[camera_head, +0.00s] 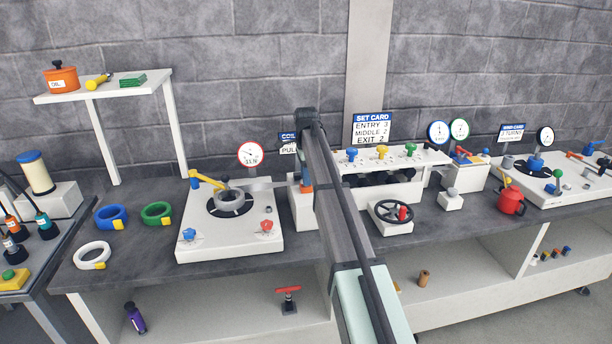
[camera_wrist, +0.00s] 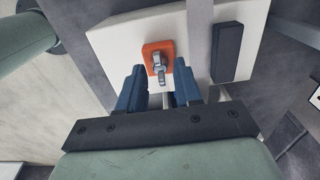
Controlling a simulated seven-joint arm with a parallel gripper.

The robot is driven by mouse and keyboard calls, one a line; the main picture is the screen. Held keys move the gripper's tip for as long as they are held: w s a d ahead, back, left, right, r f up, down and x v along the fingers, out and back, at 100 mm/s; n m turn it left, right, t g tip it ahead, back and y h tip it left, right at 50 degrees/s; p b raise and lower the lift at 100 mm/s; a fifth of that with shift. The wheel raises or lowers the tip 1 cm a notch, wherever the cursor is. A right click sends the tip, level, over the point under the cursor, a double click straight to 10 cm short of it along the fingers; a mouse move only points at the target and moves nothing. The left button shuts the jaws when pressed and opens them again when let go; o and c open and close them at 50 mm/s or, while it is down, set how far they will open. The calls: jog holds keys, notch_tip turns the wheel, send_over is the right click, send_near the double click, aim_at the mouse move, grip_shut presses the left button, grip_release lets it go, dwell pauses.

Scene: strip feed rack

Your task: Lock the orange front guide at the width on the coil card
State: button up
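The orange front guide (camera_wrist: 150,48) sits on a white block, with a metal lever (camera_wrist: 159,66) standing out of its face. My gripper (camera_wrist: 160,80) is open, its two blue fingers apart on either side of the lever; I cannot tell whether they touch it. In the head view a small patch of the orange guide (camera_head: 307,187) shows beside my arm, which hides most of the gripper. The coil card (camera_head: 288,138) stands behind, mostly covered by my arm, so its width figure cannot be read.
A dark bar (camera_wrist: 227,52) lies on the white block right of the guide. Left of my arm is a white feed plate (camera_head: 215,247) holding a grey coil (camera_head: 229,200). A handwheel (camera_head: 393,211) stands right of my arm. Coloured rings lie at the far left.

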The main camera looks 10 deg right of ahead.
jog(key=shift+c, duration=0.4)
grip_shut()
jog(key=shift+n, duration=0.4)
jog(key=n, duration=0.4)
jog(key=shift+n, duration=0.4)
jog(key=n, duration=1.1)
jog(key=shift+n, duration=0.4)
jog(key=n, duration=0.6)
jog(key=shift+n, duration=0.3)
